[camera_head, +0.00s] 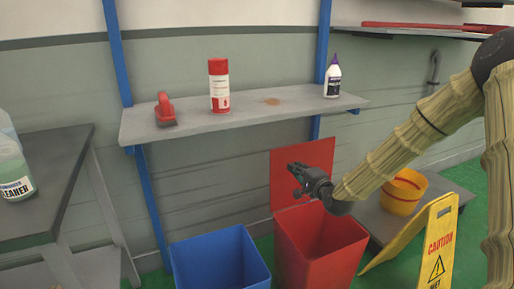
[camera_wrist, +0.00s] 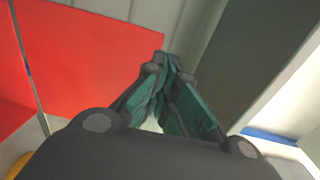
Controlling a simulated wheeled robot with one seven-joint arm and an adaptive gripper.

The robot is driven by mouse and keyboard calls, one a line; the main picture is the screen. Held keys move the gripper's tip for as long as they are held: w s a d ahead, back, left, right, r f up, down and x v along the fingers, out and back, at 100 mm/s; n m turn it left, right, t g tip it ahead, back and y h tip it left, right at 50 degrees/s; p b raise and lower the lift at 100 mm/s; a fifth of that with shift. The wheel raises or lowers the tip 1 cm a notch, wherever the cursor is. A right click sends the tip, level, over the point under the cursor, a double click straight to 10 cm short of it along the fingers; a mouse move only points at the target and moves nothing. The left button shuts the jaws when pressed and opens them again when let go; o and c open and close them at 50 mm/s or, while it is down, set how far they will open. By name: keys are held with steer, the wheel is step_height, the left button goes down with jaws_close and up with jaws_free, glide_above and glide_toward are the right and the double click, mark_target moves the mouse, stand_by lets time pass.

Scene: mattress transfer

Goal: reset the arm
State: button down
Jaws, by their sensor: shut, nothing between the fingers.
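My gripper (camera_head: 298,178) is at the end of my arm, which reaches in from the right in the head view. It is held in the air in front of the raised red bin lid (camera_head: 318,160) and above the open red bin (camera_head: 318,255). Its fingers point left. In the wrist view the fingers of my gripper (camera_wrist: 168,62) come together at the tips, with nothing between them. The red lid (camera_wrist: 85,60) fills the left of the wrist view.
A blue bin (camera_head: 220,262) stands left of the red one. A grey shelf (camera_head: 240,117) above holds a red-handled brush (camera_head: 165,110), a red can (camera_head: 219,86) and a white bottle (camera_head: 333,78). A yellow caution sign (camera_head: 415,245) and yellow bucket (camera_head: 403,192) are at right; a table (camera_head: 55,165) is left.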

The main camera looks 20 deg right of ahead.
steer(key=s+a+f+n+g, duration=0.2)
steer(key=s+a+f, duration=0.15)
steer(key=f, duration=0.45)
steer(key=s+a+f+n+g, duration=0.2)
steer(key=s+a+f, duration=0.1)
steer(key=s+f, duration=0.3)
steer(key=s+a+f+n+g, duration=0.2)
steer(key=s+a+f, duration=0.1)
steer(key=f, duration=0.6)
steer(key=s+a+f+n+g, duration=0.2)
steer(key=s+f+n+g, duration=0.15)
steer(key=s+f, duration=0.65)
steer(key=s+a+f+n+g, duration=0.35)
steer(key=s+f, duration=0.25)
steer(key=s, duration=0.8)
steer(key=s+f+n+g+h, duration=0.2)
steer(key=s+f+n+g, duration=0.15)
steer(key=s, duration=1.15)
step_height(320, 180, up, 23)
steer(key=p, duration=2.2)
steer(key=shift+f, duration=0.15)
steer(key=shift+d+g, duration=0.15)
steer(key=shift+g, duration=0.1)
